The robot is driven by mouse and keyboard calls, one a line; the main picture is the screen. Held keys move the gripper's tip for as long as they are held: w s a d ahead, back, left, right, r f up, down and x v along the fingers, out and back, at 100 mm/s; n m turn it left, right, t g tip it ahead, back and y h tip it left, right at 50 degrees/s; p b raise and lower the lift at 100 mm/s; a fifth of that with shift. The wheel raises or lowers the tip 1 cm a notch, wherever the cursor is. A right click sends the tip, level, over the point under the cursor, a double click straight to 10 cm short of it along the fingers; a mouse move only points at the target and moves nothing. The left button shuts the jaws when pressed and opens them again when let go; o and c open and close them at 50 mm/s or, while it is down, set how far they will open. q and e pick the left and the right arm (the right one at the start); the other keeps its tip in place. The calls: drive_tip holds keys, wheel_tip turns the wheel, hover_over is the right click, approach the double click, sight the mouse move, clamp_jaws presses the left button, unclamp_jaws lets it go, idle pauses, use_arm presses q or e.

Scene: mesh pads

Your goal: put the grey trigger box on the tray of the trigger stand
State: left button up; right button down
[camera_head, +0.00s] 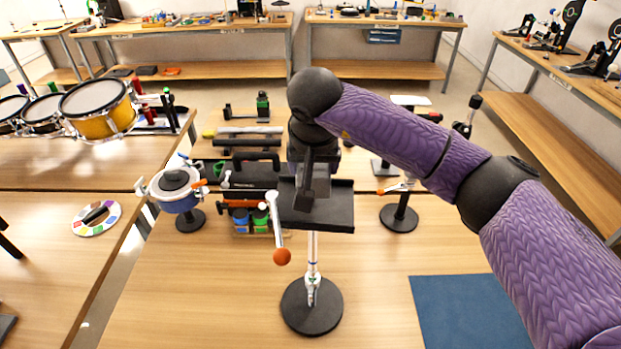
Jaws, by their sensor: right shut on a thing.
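The trigger stand has a round black base (312,306), a pale upright pole (313,255) and a flat black tray (338,212) on top. My right gripper (310,188) points down over the tray, its arm coming in from the right. It is shut on the grey trigger box (319,186), which is dark and partly hidden by the fingers. The box is over the middle of the tray; I cannot tell whether it touches the surface. My left gripper is not in view.
A white stick with an orange ball (282,257) hangs beside the tray's left side. A blue drum (178,192) stands to the left, and another round-based stand (399,218) to the right. A blue mat (470,312) lies front right. The table's front left is clear.

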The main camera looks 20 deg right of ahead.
sight(314, 171)
wheel_tip(314, 171, down, 5)
drive_tip(key=shift+w+f+p, duration=0.1)
drive_tip(key=shift+p, duration=0.25)
drive_tip(key=shift+f, duration=0.1)
unclamp_jaws()
drive_tip(key=shift+r, duration=0.35)
drive_tip(key=b+v, duration=0.1)
drive_tip(key=v, duration=1)
drive_tip(key=shift+s+r, duration=0.3)
